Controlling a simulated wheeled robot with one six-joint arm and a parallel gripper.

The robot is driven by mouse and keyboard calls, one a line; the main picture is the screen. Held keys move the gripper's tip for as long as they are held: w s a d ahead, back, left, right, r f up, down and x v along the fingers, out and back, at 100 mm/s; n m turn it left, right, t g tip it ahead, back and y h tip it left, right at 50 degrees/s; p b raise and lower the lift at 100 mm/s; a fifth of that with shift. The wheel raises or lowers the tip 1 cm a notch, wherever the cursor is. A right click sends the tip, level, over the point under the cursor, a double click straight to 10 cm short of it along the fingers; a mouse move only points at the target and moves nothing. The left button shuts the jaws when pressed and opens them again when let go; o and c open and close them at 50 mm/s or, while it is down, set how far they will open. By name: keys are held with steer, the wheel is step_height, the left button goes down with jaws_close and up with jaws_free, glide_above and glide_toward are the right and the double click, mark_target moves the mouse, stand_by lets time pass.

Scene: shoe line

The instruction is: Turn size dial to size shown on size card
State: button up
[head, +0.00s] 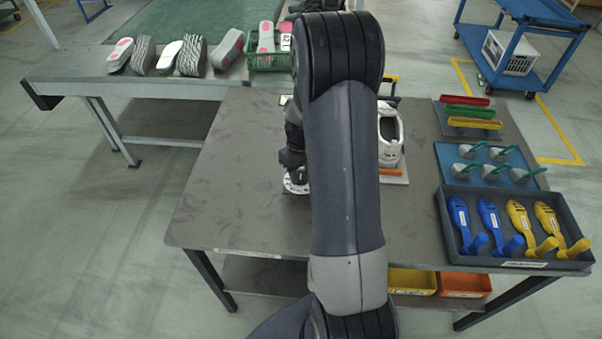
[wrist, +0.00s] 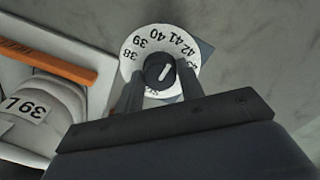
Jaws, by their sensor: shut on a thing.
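The size dial (wrist: 133,62) is a white disc with black numbers, 38 to 42 readable, and a black centre knob (wrist: 155,67). The knob's white mark points up and right, roughly toward 41. My gripper (wrist: 160,80) has a finger on either side of the knob and is shut on it. In the head view the dial (head: 296,187) shows below my gripper (head: 293,172), partly hidden by my arm. A white card (head: 286,42) at the green crate bears dark digits, perhaps 42, too small to be sure.
A white shoe (head: 390,138) stands right of my arm; its label (wrist: 26,108) reads 39 L in the wrist view. An orange bar (wrist: 45,62) lies beside it. A tray of blue and yellow tools (head: 448,232) fills the right side. The table's left part is clear.

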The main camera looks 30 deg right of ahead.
mark_target(301, 174)
steer(key=n+b, duration=0.1)
steer(key=n, duration=1.1)
stand_by(0.5)
steer(key=o, duration=1)
steer(key=shift+b, duration=0.3)
step_height(301, 174, up, 11)
steer(key=shift+p, duration=0.3)
steer(key=shift+f, duration=0.2)
